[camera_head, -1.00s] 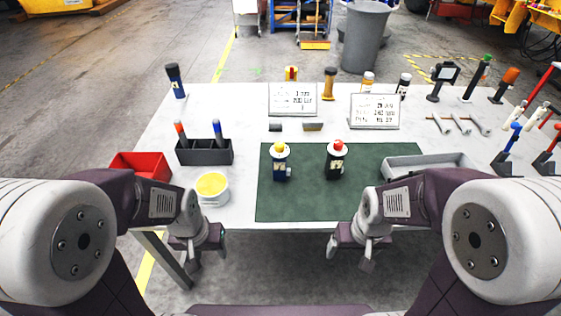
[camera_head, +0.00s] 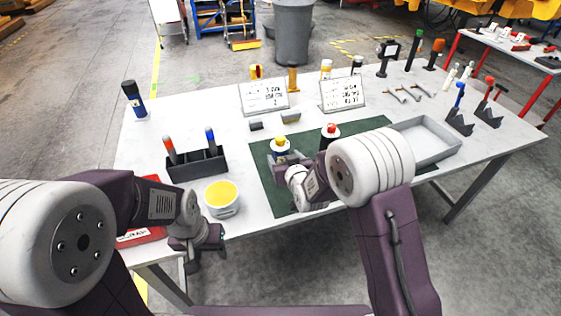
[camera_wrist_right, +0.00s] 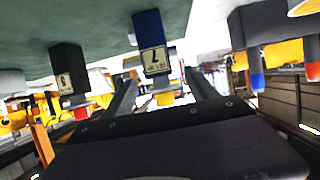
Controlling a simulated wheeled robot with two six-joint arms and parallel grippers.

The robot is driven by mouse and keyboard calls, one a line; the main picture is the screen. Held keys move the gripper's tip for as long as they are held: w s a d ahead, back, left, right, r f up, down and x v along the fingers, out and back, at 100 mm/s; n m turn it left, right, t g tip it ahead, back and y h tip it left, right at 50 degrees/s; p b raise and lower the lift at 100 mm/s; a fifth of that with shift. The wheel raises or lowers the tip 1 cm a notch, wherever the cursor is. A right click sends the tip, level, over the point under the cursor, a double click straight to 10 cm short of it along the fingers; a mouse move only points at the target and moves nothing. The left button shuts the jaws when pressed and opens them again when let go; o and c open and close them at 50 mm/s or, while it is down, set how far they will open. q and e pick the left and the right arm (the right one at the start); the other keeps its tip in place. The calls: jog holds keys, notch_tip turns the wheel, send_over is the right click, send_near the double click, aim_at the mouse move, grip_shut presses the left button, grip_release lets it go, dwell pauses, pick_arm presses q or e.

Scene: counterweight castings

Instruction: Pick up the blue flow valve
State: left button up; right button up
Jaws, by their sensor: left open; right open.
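The blue flow valve (camera_wrist_right: 150,40) has a label reading 7 and a yellow top; in the head view its yellow top (camera_head: 281,142) shows on the green mat (camera_head: 262,160), its body largely hidden by my right gripper. My right gripper (camera_head: 284,168) is open at the valve's near side. In the right wrist view, which looks upside down, the valve lies between the open fingers (camera_wrist_right: 160,80), with gaps visible beside it. A black valve with a red top (camera_head: 330,131) stands to the right. My left gripper (camera_head: 205,255) is open and empty before the table's front edge.
A white tub with yellow contents (camera_head: 222,206), a black holder (camera_head: 190,170) and a red bin (camera_head: 140,237) stand left of the mat. A grey tray (camera_head: 455,150) is at right. Two sign boards (camera_head: 263,97) stand behind the mat.

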aim_at(281, 154)
jog(key=x, duration=0.3)
jog(key=shift+w+f, duration=0.15)
jog(key=shift+w, duration=0.1)
jog(key=shift+w+a+f+p, duration=0.1)
jog(key=shift+w+a+p, duration=0.15)
jog(key=shift+w+p, duration=0.05)
jog(key=x, duration=0.4)
jog(key=shift+d+f+p, duration=0.1)
jog(key=shift+d+p, duration=0.15)
jog(key=shift+p, duration=0.05)
jog(key=shift+w+a+f, duration=0.15)
jog(key=shift+w+f, duration=0.05)
jog(key=shift+w, duration=0.15)
jog(key=shift+s+r, duration=0.1)
jog(key=c, duration=0.4)
grip_shut()
